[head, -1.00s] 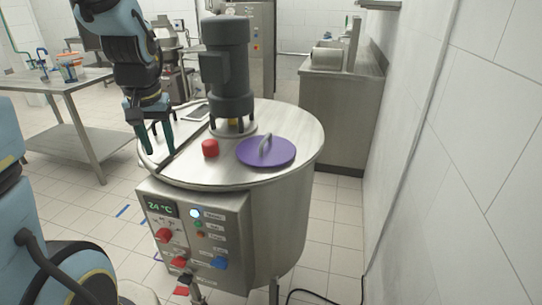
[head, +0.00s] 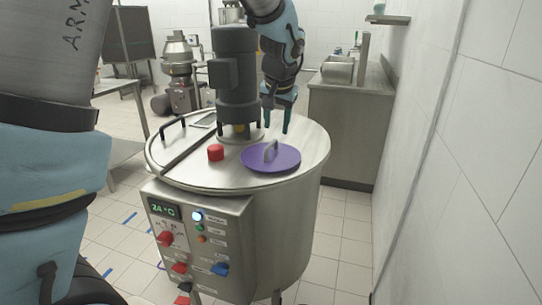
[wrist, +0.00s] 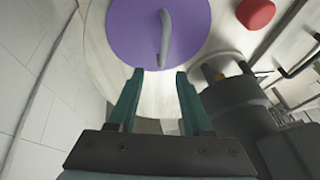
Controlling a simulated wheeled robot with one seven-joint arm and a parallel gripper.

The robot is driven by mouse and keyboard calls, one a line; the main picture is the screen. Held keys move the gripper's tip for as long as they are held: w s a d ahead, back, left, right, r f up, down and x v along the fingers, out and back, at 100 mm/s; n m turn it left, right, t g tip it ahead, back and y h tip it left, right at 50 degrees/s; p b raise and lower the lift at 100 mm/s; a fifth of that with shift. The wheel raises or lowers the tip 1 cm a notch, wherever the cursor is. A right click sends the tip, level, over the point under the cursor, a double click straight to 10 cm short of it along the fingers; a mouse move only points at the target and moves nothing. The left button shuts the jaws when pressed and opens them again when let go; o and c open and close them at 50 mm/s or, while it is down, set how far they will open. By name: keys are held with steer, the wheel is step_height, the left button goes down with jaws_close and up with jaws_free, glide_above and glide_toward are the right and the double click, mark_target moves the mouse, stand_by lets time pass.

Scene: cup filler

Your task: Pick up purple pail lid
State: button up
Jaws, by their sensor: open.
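The purple pail lid (head: 258,160) lies flat on the round steel top of the vat, right of the red knob. Its grey upright handle (head: 271,151) stands at its middle. My gripper (head: 277,128) is open and empty, above the vat top and behind the lid, beside the motor. In the wrist view the purple lid (wrist: 130,30) shows at the top with its grey handle (wrist: 166,38). The open green fingers (wrist: 156,75) point toward the lid's edge and are apart from the handle.
The vat top (head: 200,175) carries a tall dark motor (head: 237,75) left of my gripper and a red knob (head: 216,152) left of the lid. A control panel (head: 200,240) is on the vat's front. A steel counter (head: 345,130) and white wall stand to the right.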

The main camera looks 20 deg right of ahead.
mark_target(273, 140)
steer(key=shift+w+a+p+x, duration=0.1)
steer(key=shift+p+x, duration=0.5)
steer(key=shift+x, duration=1)
steer(key=shift+w+a+p+x, duration=0.15)
steer(key=shift+p+x, duration=0.4)
steer(key=shift+x, duration=1.05)
steer(key=shift+c, duration=0.4)
steer(key=shift+s, duration=0.1)
jaws_close()
